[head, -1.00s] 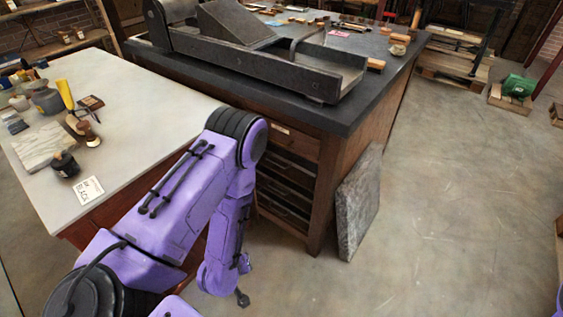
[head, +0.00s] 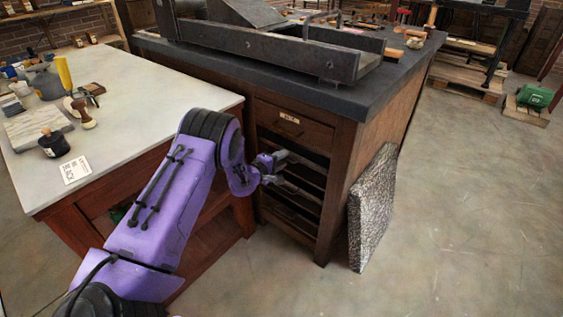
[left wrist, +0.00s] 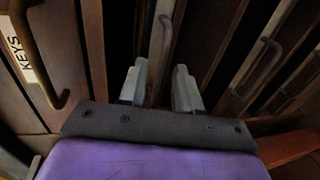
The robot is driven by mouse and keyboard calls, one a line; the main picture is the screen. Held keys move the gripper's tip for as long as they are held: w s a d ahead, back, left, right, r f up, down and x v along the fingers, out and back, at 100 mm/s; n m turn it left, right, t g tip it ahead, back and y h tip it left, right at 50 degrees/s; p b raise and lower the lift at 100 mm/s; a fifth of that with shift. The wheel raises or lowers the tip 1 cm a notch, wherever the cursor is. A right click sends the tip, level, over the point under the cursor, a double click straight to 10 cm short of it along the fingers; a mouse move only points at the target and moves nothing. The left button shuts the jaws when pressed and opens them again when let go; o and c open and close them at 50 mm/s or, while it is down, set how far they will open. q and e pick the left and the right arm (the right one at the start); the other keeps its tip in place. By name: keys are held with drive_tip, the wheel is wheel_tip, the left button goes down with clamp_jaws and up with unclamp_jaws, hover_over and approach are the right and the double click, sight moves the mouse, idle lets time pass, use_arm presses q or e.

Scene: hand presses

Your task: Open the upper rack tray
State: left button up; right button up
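The rack with several dark tray fronts (head: 309,175) is set in the wooden cabinet under the press, below a drawer (head: 292,125) with a label. In the left wrist view the label reads "KEYS" (left wrist: 21,58). The tray nearest that drawer has a grey upright-looking bar handle (left wrist: 160,45). My left gripper (head: 284,168) is in front of the rack. In the left wrist view its two fingers (left wrist: 160,88) are apart, one on each side of that handle. I cannot tell whether they touch it. The trays look shut. My right gripper is not in view.
A pale-topped table (head: 130,105) stands left of the cabinet, close to my left arm. A stone slab (head: 372,208) leans against the cabinet's right side. The heavy press (head: 270,45) sits on top.

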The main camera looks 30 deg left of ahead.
use_arm(q)
drive_tip(key=shift+w, duration=0.25)
clamp_jaws()
idle(1.3)
